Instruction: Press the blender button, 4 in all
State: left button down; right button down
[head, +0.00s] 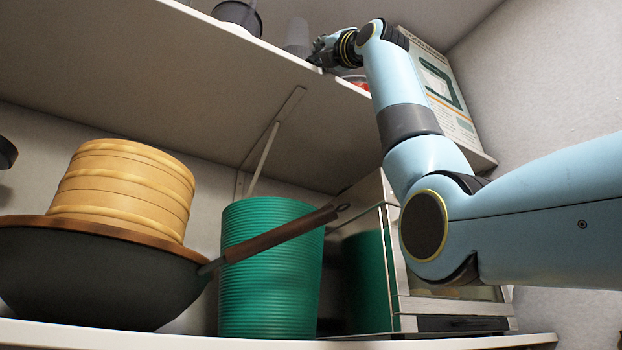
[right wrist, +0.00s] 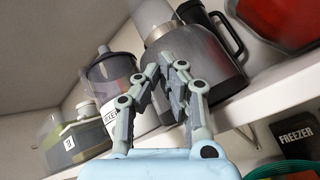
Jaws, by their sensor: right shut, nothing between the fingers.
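What looks like the blender (right wrist: 112,82) stands on the upper shelf in the right wrist view, with a clear jar, a dark rim and a white base bearing partly hidden letters. Its button cannot be made out. I cannot tell whether the fingertips touch anything. In the head view the right gripper (head: 322,50) is at the upper shelf's edge, small and partly hidden by its own wrist. My left gripper is not in view.
The upper shelf (head: 180,50) also holds a printed box (head: 440,85). Below stand a green ribbed bin (head: 268,275), a dark wok (head: 95,275) with stacked wooden steamers (head: 125,190), and a steel oven (head: 375,200). A green-grey container (right wrist: 75,135) stands left of the blender.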

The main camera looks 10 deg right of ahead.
dwell(0.3)
jog(key=shift+s+d+b, duration=0.25)
jog(key=shift+s+b, duration=0.2)
jog(key=shift+s, duration=0.25)
jog(key=s, duration=0.1)
jog(key=s+d+b, duration=0.1)
jog(key=s, duration=0.1)
jog(key=s+d+b, duration=0.1)
jog(key=shift+s, duration=0.35)
dwell(1.7)
